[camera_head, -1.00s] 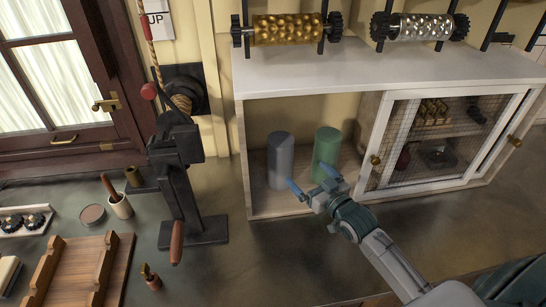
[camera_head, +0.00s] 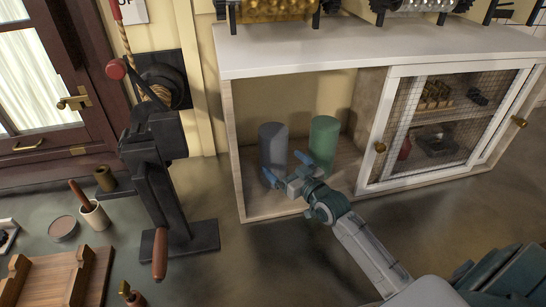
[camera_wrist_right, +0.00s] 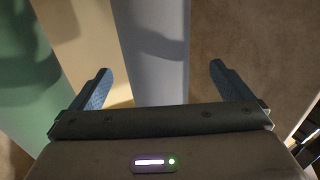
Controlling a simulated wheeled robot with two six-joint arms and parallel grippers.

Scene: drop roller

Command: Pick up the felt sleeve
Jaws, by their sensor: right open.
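Two upright sleeve-like cylinders stand in the open left part of the low cabinet: a grey-blue one (camera_head: 273,146) and a green one (camera_head: 323,138) to its right. I cannot tell from the surface which one is felt. My right gripper (camera_head: 287,168) is open and empty, low in front of the grey-blue cylinder, with its fingers pointing into the cabinet. In the right wrist view the grey-blue cylinder (camera_wrist_right: 152,45) shows between the two blue fingertips (camera_wrist_right: 160,78), with gaps on both sides. The green cylinder (camera_wrist_right: 25,70) is at the left there. My left gripper is out of view.
The white cabinet top (camera_head: 370,48) overhangs the cylinders. A mesh door (camera_head: 430,125) closes off the right part. A dark stand with a crank (camera_head: 160,175) is left of the cabinet. The counter in front of the cabinet is clear.

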